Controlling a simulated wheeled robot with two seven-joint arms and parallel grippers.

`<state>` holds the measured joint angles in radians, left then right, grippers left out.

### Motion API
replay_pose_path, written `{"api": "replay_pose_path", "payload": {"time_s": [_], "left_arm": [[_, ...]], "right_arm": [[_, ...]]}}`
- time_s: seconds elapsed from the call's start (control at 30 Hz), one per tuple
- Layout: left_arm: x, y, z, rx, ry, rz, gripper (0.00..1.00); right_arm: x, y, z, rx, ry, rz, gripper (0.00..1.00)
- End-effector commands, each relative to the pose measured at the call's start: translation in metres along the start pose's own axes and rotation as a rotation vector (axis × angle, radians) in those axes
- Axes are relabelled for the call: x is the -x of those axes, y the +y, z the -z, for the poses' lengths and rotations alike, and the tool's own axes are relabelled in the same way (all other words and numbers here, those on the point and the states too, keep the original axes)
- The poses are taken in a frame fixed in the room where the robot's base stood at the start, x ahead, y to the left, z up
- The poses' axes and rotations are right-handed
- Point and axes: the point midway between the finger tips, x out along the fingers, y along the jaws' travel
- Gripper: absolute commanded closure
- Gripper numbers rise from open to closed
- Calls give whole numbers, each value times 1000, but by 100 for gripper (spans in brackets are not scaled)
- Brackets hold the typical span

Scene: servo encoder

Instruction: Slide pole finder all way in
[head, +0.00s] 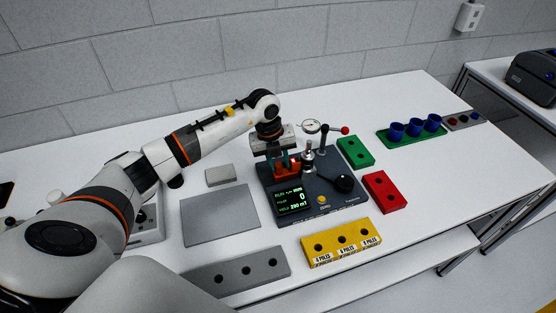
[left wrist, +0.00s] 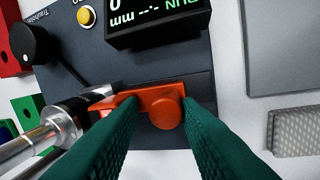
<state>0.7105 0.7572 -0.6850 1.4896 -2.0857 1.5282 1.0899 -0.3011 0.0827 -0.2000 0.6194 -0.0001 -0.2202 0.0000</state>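The pole finder appears to be the orange slider (head: 293,164) with a round knob, on the dark grey tester (head: 325,187). In the left wrist view the slider (left wrist: 160,98) reaches left to a metal shaft (left wrist: 60,125). My left gripper (head: 279,170) points down over it. Its two green fingers (left wrist: 161,104) straddle the knob, with the right fingertip close to it and a small gap at the left one. Exact contact cannot be told. The fingers hide part of the slider's arm. My right gripper is not in view.
A dial gauge (head: 312,127) and a red-tipped lever (head: 345,131) stand behind the tester. Green (head: 355,152), red (head: 385,192), yellow (head: 342,242) and grey (head: 240,272) blocks with holes lie around it. A flat grey plate (head: 220,215) lies at left. Blue cups (head: 414,126) stand back right.

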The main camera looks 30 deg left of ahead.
Motion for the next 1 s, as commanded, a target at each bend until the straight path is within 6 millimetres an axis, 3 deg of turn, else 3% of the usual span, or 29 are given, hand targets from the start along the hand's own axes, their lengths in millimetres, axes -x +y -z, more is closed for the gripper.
{"api": "replay_pose_path", "payload": {"time_s": [0.37,0.8,1.0], "left_arm": [[7,0,0,-1,1,-1,70],[92,0,1,-2,4,-2,70],[115,0,0,-1,0,-2,70]], "right_arm": [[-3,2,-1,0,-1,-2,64],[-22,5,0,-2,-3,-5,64],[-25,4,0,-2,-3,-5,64]]}}
